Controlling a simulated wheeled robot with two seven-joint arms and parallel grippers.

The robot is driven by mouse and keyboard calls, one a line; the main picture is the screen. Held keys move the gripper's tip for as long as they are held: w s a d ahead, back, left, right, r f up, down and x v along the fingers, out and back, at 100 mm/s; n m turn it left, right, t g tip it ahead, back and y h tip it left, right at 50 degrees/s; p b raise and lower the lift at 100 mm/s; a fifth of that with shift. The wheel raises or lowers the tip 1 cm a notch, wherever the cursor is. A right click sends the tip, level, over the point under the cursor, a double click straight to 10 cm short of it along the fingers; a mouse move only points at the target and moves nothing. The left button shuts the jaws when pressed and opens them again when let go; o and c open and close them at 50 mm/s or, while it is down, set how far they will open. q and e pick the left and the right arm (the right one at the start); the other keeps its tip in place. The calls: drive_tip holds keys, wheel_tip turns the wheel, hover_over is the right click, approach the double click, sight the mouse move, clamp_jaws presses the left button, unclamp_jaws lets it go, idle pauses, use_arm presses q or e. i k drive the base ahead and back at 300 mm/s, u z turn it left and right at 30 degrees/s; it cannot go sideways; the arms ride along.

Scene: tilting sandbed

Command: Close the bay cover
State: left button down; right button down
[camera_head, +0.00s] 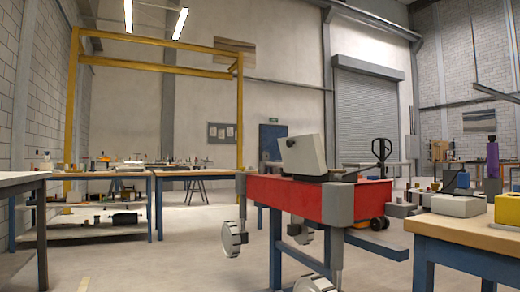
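A red rover-like body (290,197) with grey corner blocks stands right of centre in the head view. A light grey panel (303,153) stands tilted up on top of it, with a small dark mark on its face. It looks like the raised bay cover; the opening under it is hidden by the body's side. A dark flat part (330,177) lies at the panel's foot. Wheels hang below the body, one at its left (234,239) and one at the front (315,285). Neither of my grippers is in view.
A wooden-topped workbench (475,233) with a white box (458,205) and a yellow box (508,209) stands close at the right. Another bench (110,175) with clutter is at the left. A pallet jack (381,150) is behind. Open floor (180,255) lies at the left front.

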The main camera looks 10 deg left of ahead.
sight(304, 154)
drive_tip(key=u, duration=0.45)
drive_tip(key=i, duration=2.1)
drive_tip(key=z, duration=0.85)
